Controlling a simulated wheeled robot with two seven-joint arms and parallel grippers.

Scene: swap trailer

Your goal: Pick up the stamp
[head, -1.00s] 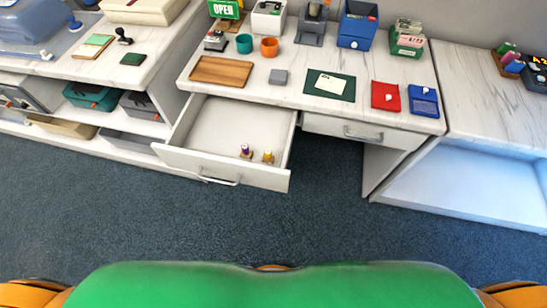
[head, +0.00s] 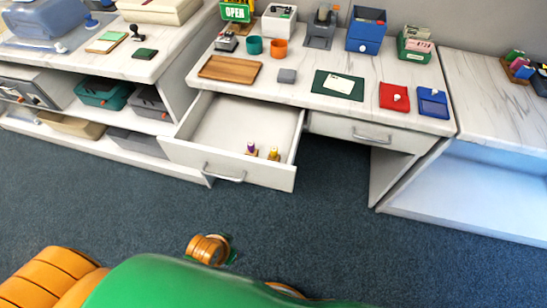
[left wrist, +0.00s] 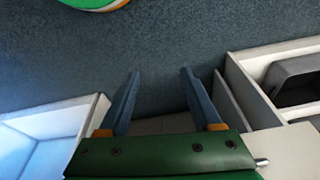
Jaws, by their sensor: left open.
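Two small stamp-like objects stand near the front of the open drawer (head: 226,128): one with a purple top (head: 251,149) and one with a yellow top (head: 273,154). A black-handled stamp (head: 136,33) stands on the left counter, and a blue-handled one (head: 91,21) is behind it. I cannot tell which is the task's stamp. My left gripper (left wrist: 160,72) shows in the left wrist view with its two blue fingers apart and nothing between them. Carpet lies beyond its tips. My right gripper is not in view.
The drawer sticks out from the desk (head: 300,93) over open carpet (head: 330,245). A wooden tray (head: 229,68), cups, a green mat (head: 338,85), and red (head: 394,97) and blue (head: 433,103) pads lie on the desk. Shelves with bins are at left.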

